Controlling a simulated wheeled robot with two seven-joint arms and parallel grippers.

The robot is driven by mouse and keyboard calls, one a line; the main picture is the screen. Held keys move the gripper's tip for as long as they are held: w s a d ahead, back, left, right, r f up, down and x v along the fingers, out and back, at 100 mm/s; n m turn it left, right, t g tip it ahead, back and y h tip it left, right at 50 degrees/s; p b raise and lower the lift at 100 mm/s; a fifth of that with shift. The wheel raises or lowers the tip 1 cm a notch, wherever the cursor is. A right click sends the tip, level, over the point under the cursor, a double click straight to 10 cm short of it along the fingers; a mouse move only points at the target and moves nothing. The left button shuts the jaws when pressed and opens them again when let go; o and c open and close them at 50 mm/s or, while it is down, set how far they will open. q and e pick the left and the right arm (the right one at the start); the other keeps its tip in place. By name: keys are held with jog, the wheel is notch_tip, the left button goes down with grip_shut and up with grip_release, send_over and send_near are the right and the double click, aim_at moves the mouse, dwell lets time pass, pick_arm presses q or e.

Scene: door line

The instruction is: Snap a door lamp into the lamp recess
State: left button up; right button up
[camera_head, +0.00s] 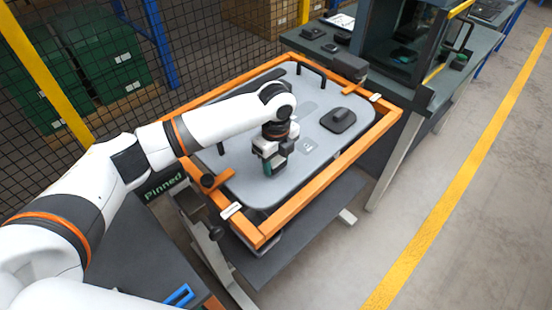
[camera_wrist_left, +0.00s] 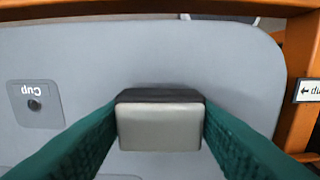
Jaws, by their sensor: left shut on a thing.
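My left gripper (camera_head: 270,168) is above the grey door panel (camera_head: 240,181), which lies in an orange frame (camera_head: 290,211). In the left wrist view its two green fingers (camera_wrist_left: 160,124) are shut on a small block with a pale grey face and black edges, the door lamp (camera_wrist_left: 160,127). The door panel (camera_wrist_left: 220,50) is behind the lamp. I cannot tell whether the lamp touches the panel. The lamp recess cannot be made out. A square plate marked "Cup" (camera_wrist_left: 36,108) with a dark hole is on the panel, left of the lamp. My right gripper is not in view.
A dark raised part (camera_head: 339,120) and a black handle (camera_head: 311,72) stand on the panel. The orange frame also borders the left wrist view (camera_wrist_left: 298,75), with a small arrow label (camera_wrist_left: 308,90). A dark bench (camera_head: 330,48) stands behind. Open floor (camera_head: 450,150) lies right.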

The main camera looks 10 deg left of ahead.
pick_arm(q)
jog(key=shift+f, duration=0.25)
dwell(0.6)
jog(key=shift+f, duration=0.6)
